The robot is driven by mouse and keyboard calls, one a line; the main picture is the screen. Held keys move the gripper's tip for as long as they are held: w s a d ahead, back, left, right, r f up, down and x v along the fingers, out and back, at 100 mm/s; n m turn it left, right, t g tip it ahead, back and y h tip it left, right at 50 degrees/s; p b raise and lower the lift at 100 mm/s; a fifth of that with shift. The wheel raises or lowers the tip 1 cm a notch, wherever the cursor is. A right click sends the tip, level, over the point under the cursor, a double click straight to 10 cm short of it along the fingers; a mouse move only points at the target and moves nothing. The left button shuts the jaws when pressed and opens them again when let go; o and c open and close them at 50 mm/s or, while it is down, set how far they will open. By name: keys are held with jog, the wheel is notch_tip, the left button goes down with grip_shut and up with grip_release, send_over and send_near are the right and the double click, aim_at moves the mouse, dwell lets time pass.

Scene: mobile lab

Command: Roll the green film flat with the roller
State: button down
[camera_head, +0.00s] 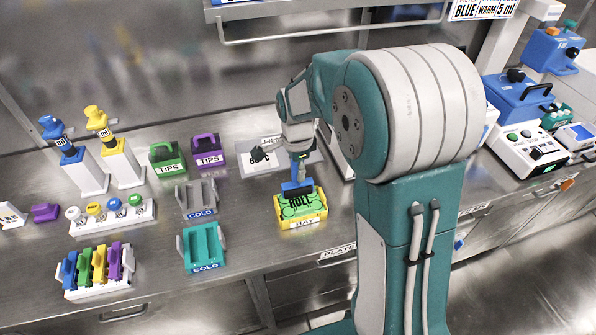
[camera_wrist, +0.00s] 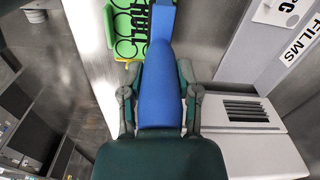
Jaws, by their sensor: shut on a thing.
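The green film (camera_head: 301,206) with dark ring marks and lettering lies in the yellow tray (camera_head: 305,223) labelled BAY. It also shows at the top of the wrist view (camera_wrist: 128,24). My gripper (camera_head: 299,158) is above the tray's back side, pointing down. In the wrist view, the fingers of my gripper (camera_wrist: 160,97) are shut on the blue handle of the roller (camera_wrist: 160,75). The blue roller (camera_head: 297,188) is at the film's back edge. I cannot tell whether it touches the film. My gripper hides part of the roller's upper end.
Grey and teal COLD racks (camera_head: 204,246) stand left of the tray. Green and purple TIPS boxes (camera_head: 207,149) are behind them. Blue and white machines (camera_head: 527,145) stand at right.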

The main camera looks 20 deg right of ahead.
jog(key=shift+w, duration=0.2)
jog(key=shift+s, duration=0.15)
jog(key=shift+s, duration=0.6)
jog(key=shift+f, duration=0.1)
jog(key=shift+s, duration=0.1)
jog(key=shift+s, duration=0.65)
jog(key=shift+s, duration=0.15)
jog(key=shift+s+r, duration=0.2)
jog(key=shift+s, duration=0.25)
